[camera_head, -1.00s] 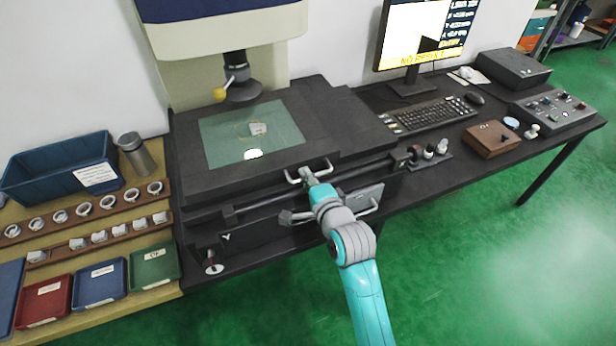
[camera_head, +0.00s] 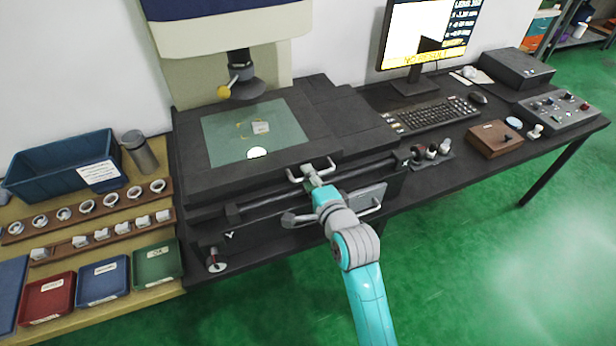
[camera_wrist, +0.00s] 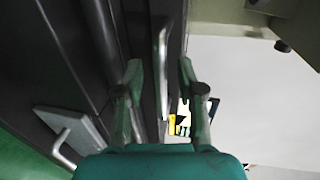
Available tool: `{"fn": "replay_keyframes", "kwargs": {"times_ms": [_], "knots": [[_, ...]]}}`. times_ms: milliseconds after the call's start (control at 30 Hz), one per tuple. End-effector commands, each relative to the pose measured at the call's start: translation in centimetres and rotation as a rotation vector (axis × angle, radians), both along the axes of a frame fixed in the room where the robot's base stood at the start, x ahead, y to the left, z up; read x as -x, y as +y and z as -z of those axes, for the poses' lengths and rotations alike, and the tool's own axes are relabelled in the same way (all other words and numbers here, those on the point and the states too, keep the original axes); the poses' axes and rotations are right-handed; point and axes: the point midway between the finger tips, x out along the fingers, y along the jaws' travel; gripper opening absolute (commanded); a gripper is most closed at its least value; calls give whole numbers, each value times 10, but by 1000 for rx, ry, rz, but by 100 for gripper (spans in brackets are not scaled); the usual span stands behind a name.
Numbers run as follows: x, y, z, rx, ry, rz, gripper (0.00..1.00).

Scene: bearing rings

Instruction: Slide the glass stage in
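The glass stage (camera_head: 225,145) is a greenish pane set in a dark sliding table below the machine's lens. A small pale ring part (camera_head: 261,127) and a bright light spot lie on the glass. A metal bar handle (camera_head: 313,169) is on the table's front edge. My gripper (camera_head: 316,181) is at this handle. In the wrist view my gripper (camera_wrist: 160,68) has its two fingers apart, one on each side of the handle (camera_wrist: 163,65). Gaps seem to show between fingers and bar, so it looks open; contact is not clear.
A second handle (camera_head: 370,211) sits lower on the machine's front. Knobs (camera_head: 430,152), a keyboard (camera_head: 438,114) and a wooden box (camera_head: 495,139) are to the right. Rings on racks and a blue bin (camera_head: 40,170) are at left. Green floor in front is free.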

Motion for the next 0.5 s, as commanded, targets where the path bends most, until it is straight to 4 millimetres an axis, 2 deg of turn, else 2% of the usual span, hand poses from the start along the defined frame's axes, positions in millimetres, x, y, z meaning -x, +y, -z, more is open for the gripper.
{"fn": "replay_keyframes", "kwargs": {"times_ms": [300,500], "knots": [[56,-18,-11,-1,1,-1,38],[86,-28,-19,-1,1,0,38]]}}
